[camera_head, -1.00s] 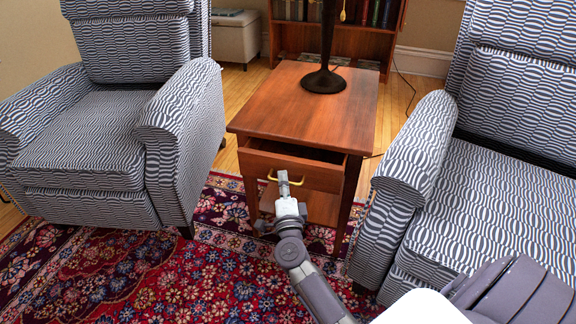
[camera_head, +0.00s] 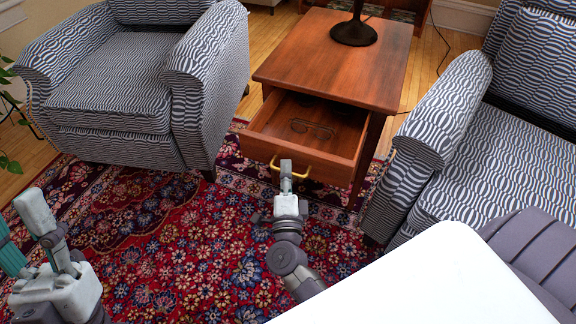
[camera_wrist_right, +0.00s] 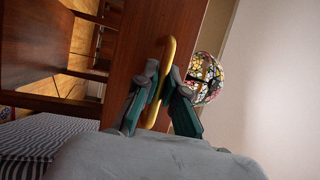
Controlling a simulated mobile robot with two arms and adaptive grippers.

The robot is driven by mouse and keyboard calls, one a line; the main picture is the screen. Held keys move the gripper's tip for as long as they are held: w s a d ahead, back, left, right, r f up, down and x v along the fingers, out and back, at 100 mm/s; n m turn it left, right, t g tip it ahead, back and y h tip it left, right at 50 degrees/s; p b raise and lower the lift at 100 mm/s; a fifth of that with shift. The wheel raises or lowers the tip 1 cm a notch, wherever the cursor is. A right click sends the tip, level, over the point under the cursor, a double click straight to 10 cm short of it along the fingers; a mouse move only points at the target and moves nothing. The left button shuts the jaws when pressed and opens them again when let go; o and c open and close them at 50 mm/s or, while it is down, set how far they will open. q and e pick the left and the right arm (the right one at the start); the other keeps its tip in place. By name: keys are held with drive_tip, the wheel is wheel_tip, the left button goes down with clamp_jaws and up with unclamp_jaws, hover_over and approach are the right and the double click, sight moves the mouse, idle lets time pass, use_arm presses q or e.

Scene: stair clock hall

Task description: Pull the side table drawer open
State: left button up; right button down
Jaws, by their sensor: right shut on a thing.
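The wooden side table (camera_head: 330,58) stands between two patterned armchairs. Its drawer (camera_head: 345,152) is pulled well out, and a pair of glasses (camera_head: 312,129) lies inside. My right gripper (camera_head: 286,170) is at the drawer front, shut on the brass handle (camera_head: 300,174). In the right wrist view the gripper's fingers (camera_wrist_right: 158,100) sit on either side of the yellow handle (camera_wrist_right: 165,60). My left gripper (camera_head: 40,235) is low at the left of the head view, away from the table; I cannot tell how its fingers stand.
A left armchair (camera_head: 120,85) and a right armchair (camera_head: 450,150) flank the table closely. A dark lamp base (camera_head: 353,33) stands on the tabletop. A red patterned rug (camera_head: 180,240) covers the floor in front. A plant (camera_head: 8,115) is at the left edge.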

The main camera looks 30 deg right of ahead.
drive_tip(key=c, duration=1.2)
unclamp_jaws()
drive_tip(key=shift+c, duration=0.2)
drive_tip(key=v, duration=1.2)
